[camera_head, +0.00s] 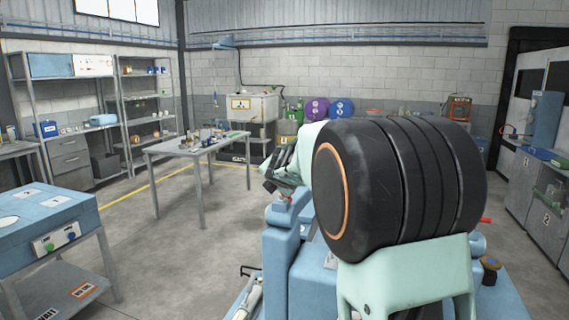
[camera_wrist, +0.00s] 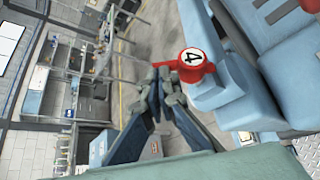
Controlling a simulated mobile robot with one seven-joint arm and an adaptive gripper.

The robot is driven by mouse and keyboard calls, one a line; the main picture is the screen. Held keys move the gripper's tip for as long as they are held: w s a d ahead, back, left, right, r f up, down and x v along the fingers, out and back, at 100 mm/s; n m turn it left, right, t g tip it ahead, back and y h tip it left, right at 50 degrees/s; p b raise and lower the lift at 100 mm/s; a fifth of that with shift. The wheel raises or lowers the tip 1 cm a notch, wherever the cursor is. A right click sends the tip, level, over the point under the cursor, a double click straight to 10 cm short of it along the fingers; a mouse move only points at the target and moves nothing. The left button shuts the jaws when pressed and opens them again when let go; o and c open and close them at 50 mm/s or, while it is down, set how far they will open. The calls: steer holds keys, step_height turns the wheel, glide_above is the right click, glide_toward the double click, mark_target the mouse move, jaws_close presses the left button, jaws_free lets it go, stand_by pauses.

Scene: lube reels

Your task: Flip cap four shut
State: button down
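Cap four is a red round cap (camera_wrist: 193,57) with a white disc marked 4, at the end of a pale blue block (camera_wrist: 222,88) in the wrist view. A red tab reaches left from it. I cannot tell whether it stands open or shut. My gripper (camera_wrist: 166,84) has its dark fingers drawn together, with the tips just below and left of the cap, close to the tab. I cannot tell whether they touch. In the head view, my gripper (camera_head: 270,184) is above a small red part (camera_head: 285,200) on a blue post.
Another red part (camera_wrist: 308,5) shows at the upper right of the wrist view. A blue machine body (camera_head: 315,280) lies under my arm. A metal table (camera_head: 190,146) with small items stands further back. A blue cabinet (camera_head: 40,215) is at the left, with open floor between.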

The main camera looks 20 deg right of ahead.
steer(key=shift+w+a+f+n+g+h+p, duration=0.3)
steer(key=shift+w+a+f+n+p, duration=0.1)
steer(key=shift+a+f, duration=0.25)
steer(key=shift+w+a+f+n+g+h+p, duration=0.3)
steer(key=shift+w+a+f+n+p, duration=0.15)
steer(key=shift+f, duration=0.25)
steer(key=shift+w+a+f+n+g+h+p, duration=0.2)
steer(key=shift+w+a+f+n+g+p, duration=0.15)
steer(key=shift+a+f, duration=0.3)
